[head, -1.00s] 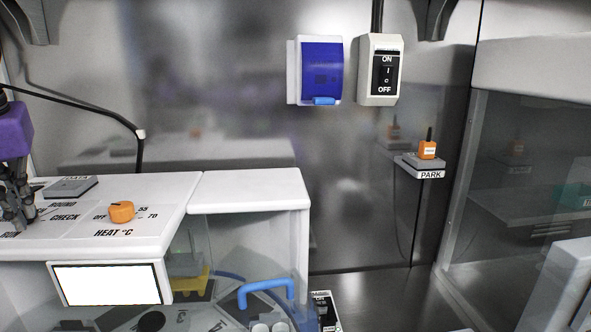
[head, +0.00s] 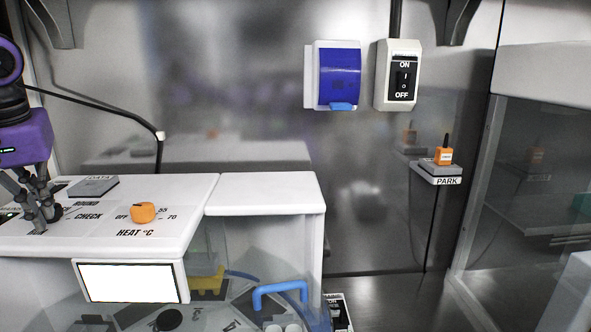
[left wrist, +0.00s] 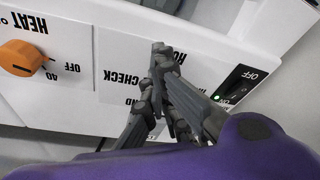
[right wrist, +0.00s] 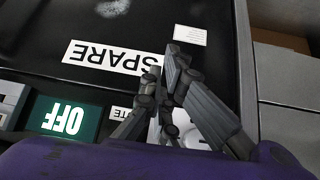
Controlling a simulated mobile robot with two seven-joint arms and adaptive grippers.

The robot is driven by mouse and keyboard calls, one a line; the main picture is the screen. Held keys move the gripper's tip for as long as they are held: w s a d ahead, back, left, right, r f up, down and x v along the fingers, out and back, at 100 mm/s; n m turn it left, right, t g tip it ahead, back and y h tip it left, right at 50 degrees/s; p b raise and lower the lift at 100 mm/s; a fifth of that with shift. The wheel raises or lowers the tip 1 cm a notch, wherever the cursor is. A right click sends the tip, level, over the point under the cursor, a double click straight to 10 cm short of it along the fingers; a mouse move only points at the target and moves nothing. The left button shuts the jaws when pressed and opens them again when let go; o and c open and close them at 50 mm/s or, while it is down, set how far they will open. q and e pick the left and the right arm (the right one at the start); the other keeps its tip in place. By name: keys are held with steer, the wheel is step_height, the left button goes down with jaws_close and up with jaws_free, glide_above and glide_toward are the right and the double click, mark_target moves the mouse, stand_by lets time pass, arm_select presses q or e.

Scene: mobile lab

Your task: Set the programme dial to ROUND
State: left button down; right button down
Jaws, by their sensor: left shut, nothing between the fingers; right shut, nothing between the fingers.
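The programme dial's printed labels ROUND (head: 88,203) and CHECK (head: 89,216) show on the white machine top (head: 180,205). My left gripper (head: 40,222) is shut and empty, pointing down just left of these labels. The dial itself is mostly or wholly hidden behind its dark fingers, so I cannot tell its setting or whether the fingers touch it. In the left wrist view the fingertips (left wrist: 161,50) are together beside the upside-down CHECK label (left wrist: 122,77). My right gripper (right wrist: 172,58) is shut and empty over a black surface with a SPARE label (right wrist: 105,57).
An orange HEAT dial (head: 143,212) stands right of the labels. A grey DATA block (head: 93,186) lies behind. A rocker switch with a green light (left wrist: 234,85) is near the left gripper. A blue handle (head: 280,290) is at the machine's front. A PARK shelf (head: 437,174) is on the wall.

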arm_select(q)
steer(key=shift+s+a+p, duration=0.3)
steer(key=shift+s+a, duration=0.05)
steer(key=shift+a, duration=0.2)
arm_select(e)
steer(key=shift+r, duration=0.4)
arm_select(q)
steer(key=shift+s+a, duration=0.1)
steer(key=shift+a, duration=0.15)
arm_select(e)
steer(key=shift+s, duration=0.1)
arm_select(q)
steer(key=shift+s+d+r+p, duration=0.1)
steer(key=shift+s+p, duration=0.25)
steer(key=shift+p, duration=0.1)
steer(key=v, duration=0.3)
steer(key=w+v, duration=0.1)
steer(key=v, duration=0.1)
steer(key=shift+a+r, duration=0.35)
steer(key=shift+r, duration=0.15)
arm_select(e)
steer(key=shift+w+r, duration=0.5)
steer(key=shift+r, duration=0.25)
